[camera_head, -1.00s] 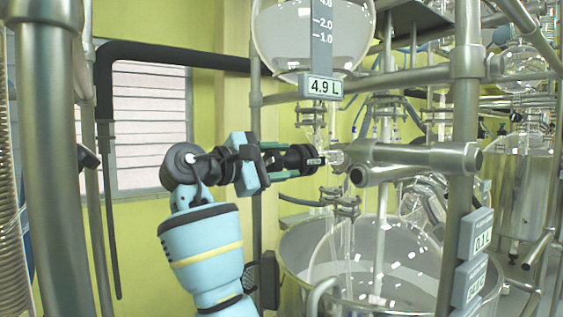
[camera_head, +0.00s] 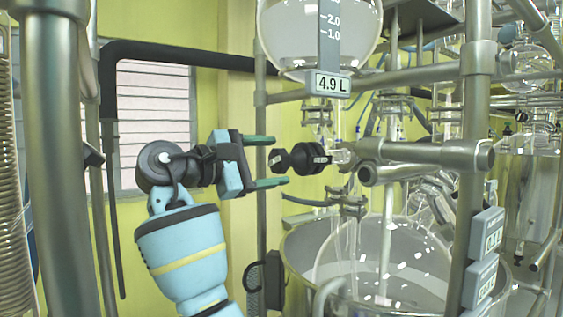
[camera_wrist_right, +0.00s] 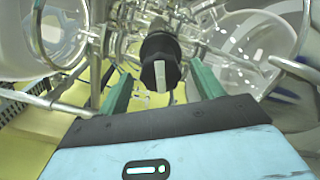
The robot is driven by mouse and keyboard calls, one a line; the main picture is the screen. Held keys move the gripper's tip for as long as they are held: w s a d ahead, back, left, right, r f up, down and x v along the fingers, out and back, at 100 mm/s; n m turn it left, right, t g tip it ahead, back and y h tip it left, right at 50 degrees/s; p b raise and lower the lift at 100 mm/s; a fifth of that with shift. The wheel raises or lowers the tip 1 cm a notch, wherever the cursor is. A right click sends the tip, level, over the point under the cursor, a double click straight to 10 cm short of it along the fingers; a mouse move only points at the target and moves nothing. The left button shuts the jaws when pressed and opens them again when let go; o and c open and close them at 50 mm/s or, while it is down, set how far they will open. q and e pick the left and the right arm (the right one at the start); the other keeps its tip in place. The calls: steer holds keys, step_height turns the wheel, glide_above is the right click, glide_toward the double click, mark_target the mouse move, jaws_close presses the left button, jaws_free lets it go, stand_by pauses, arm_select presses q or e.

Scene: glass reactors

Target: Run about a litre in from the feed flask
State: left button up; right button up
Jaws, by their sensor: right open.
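The feed flask (camera_head: 300,35) is a clear round glass vessel at the top of the head view, with a level scale and a display (camera_head: 327,83) reading 4.9 L. Below it is a black valve knob (camera_head: 297,159) with a white mark, on the glass line; it also shows in the right wrist view (camera_wrist_right: 160,62). My right gripper (camera_head: 275,161) is open, its green fingers apart above and below the knob's left end, not closed on it. The glass reactor vessel (camera_head: 385,255) sits lower right inside a metal pot. My left gripper is not in view.
A horizontal metal bar with a clamp (camera_head: 425,154) runs right of the knob. A thick metal post (camera_head: 55,160) stands at left and another upright (camera_head: 470,190) at right. Two small displays (camera_head: 487,235) hang on the right upright.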

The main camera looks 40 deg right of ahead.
mark_target(274, 160)
steer(key=shift+w+a, duration=0.2)
steer(key=shift+a, duration=1.5)
stand_by(6.3)
